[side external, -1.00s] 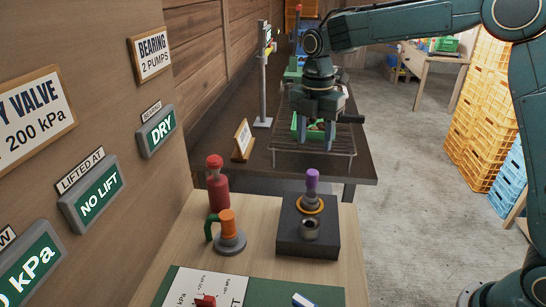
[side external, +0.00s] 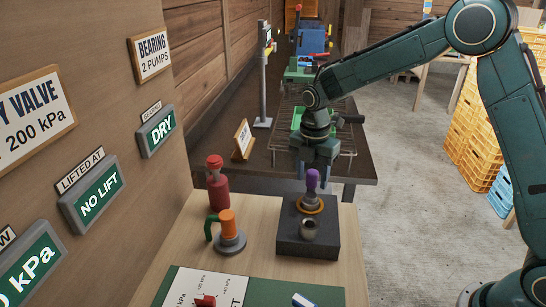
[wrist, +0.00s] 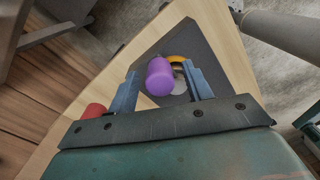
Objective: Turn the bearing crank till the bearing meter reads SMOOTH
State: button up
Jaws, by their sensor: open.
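The bearing meter (side external: 157,131) on the wall at the left reads DRY. A purple upright knob (side external: 312,181) stands on a grey stem with an orange collar on a dark block (side external: 306,246); I take it for the bearing crank, though no label shows on it. A short metal cup (side external: 309,229) sits on the block in front. My gripper (side external: 315,175) is open, pointing down at the knob from above. In the wrist view the purple knob (wrist: 160,78) lies between the two open fingers; contact cannot be told.
A red bottle-shaped thing (side external: 217,184) and an orange cylinder (side external: 228,222) with a green handle stand left of the block. A sign (side external: 149,54) reads BEARING 2 PUMPS. A dark bench (side external: 351,169) with a wire rack (side external: 342,151) lies behind.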

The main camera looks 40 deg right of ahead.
jog(key=c, duration=1)
jog(key=shift+o, duration=0.2)
jog(key=shift+s+m, duration=0.1)
jog(key=shift+m, duration=0.2)
